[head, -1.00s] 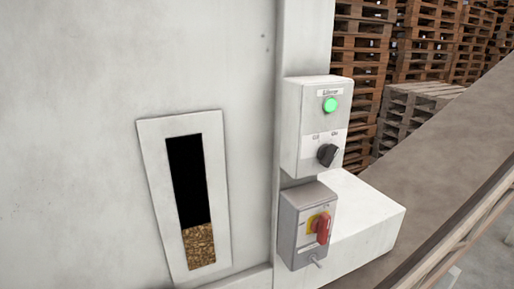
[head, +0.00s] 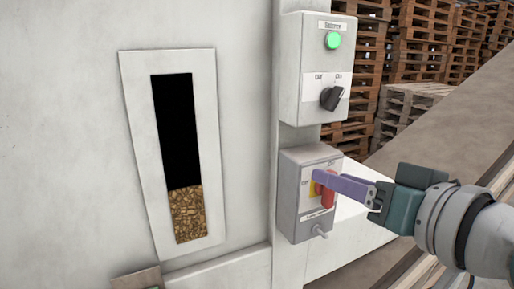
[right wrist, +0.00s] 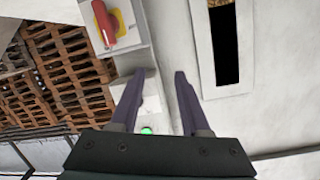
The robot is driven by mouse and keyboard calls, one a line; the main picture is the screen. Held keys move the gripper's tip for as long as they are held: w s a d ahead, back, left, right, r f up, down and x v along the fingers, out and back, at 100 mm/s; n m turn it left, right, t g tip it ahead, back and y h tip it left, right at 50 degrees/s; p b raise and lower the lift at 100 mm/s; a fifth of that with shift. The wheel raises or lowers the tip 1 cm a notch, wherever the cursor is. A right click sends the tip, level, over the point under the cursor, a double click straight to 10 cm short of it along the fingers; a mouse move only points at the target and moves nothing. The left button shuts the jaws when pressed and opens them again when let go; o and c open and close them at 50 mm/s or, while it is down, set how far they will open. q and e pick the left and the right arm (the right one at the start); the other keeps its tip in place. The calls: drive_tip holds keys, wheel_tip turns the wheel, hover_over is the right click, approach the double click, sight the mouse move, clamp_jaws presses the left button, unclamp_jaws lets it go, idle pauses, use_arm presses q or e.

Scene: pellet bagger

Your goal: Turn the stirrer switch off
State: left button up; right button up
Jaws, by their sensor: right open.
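The stirrer switch (head: 332,97) is a black rotary knob on the upper light-grey control box (head: 305,70). Its pointer leans up and right, toward the ON mark. The green lamp (head: 333,40) above it is lit. My right gripper (head: 319,178) has purple fingers, open and empty, below the knob and in front of the lower box in the head view. In the right wrist view the open fingers (right wrist: 161,75) point toward the panel, with the green lamp (right wrist: 147,130) showing low between them. The knob is not clearly visible there. My left gripper is not in view.
A lower grey box (head: 292,210) carries a red handle (head: 328,192) on a yellow plate, partly covered by my fingers. A sight window (head: 177,130) shows brown pellets. Stacked pallets (head: 415,45) and a sloping brown surface (head: 460,125) lie to the right.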

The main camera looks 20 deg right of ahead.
sight(338, 101)
drive_tip(key=w+d+r+m+t+h, duration=0.1)
drive_tip(key=w+d+r+t, duration=0.1)
drive_tip(key=w, duration=0.1)
drive_tip(key=w+d+r+m+t+h, duration=0.1)
drive_tip(key=w+d+r+m+t, duration=0.1)
drive_tip(key=w+d, duration=0.1)
drive_tip(key=w+d+r+m+t+h+b, duration=0.1)
drive_tip(key=w+d+r+t, duration=0.1)
drive_tip(key=w+d, duration=0.1)
drive_tip(key=shift+w+r, duration=0.4)
drive_tip(key=shift+w, duration=0.2)
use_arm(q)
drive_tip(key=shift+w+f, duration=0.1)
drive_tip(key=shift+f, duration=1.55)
use_arm(e)
drive_tip(key=shift+w+d+r, duration=0.1)
drive_tip(key=shift+w+r, duration=0.05)
drive_tip(key=shift+w, duration=0.55)
drive_tip(key=shift+c, duration=0.2)
clamp_jaws()
